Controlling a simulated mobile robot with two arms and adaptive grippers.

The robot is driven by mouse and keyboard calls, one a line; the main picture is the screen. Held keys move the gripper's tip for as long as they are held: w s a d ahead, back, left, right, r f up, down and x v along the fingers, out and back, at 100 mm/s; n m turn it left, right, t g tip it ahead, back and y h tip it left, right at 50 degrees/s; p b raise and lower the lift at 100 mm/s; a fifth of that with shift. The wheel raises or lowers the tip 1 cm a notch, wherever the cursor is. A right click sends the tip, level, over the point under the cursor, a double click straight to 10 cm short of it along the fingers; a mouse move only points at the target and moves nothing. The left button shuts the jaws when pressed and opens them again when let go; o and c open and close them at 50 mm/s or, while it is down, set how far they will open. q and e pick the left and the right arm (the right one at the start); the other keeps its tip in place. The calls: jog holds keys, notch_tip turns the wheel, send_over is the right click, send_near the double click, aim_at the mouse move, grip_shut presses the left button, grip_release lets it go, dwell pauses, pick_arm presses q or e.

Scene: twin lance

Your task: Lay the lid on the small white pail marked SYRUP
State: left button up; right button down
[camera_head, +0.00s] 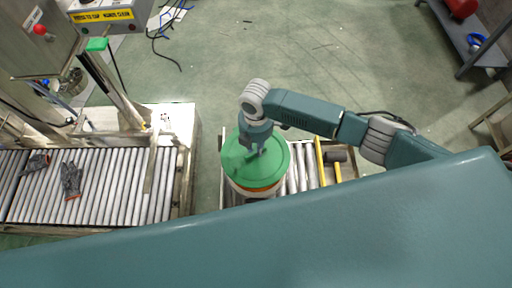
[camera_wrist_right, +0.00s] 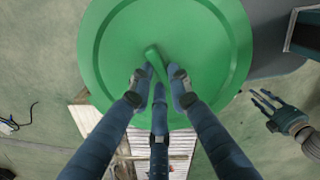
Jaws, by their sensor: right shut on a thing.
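The round green lid (camera_head: 270,173) has a raised bar handle in its middle. My right gripper (camera_head: 254,149) is above the lid and shut on its handle. In the right wrist view, the gripper's fingers (camera_wrist_right: 157,76) close around the handle of the lid (camera_wrist_right: 208,45). A whitish pail (camera_head: 262,194) with an orange band shows just below the lid's near edge. The lid hides most of it and no lettering can be read. I cannot tell whether the lid touches the pail. My left gripper (camera_wrist_right: 268,108) shows in the right wrist view, empty with fingers spread.
The pail is over a short roller conveyor (camera_head: 300,178), with a yellow-framed part (camera_head: 322,165) to the right. A longer roller conveyor (camera_head: 115,185) with dark gloves (camera_head: 71,180) lies left. Open green floor (camera_head: 300,60) lies beyond.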

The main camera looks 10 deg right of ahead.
jog(key=shift+f, duration=0.3)
jog(key=shift+f+b, duration=0.5)
jog(key=shift+b, duration=0.2)
notch_tip(320, 180, down, 4)
jog(key=b, duration=0.4)
jog(key=shift+f+b, duration=0.55)
jog(key=shift+f, duration=0.35)
jog(key=shift+d+p, duration=0.15)
jog(key=shift+p, duration=0.2)
jog(key=shift+w+p, duration=0.1)
jog(key=shift+p, duration=0.25)
jog(key=shift+f, duration=0.8)
dwell(1.9)
jog(key=c, duration=1.6)
grip_release()
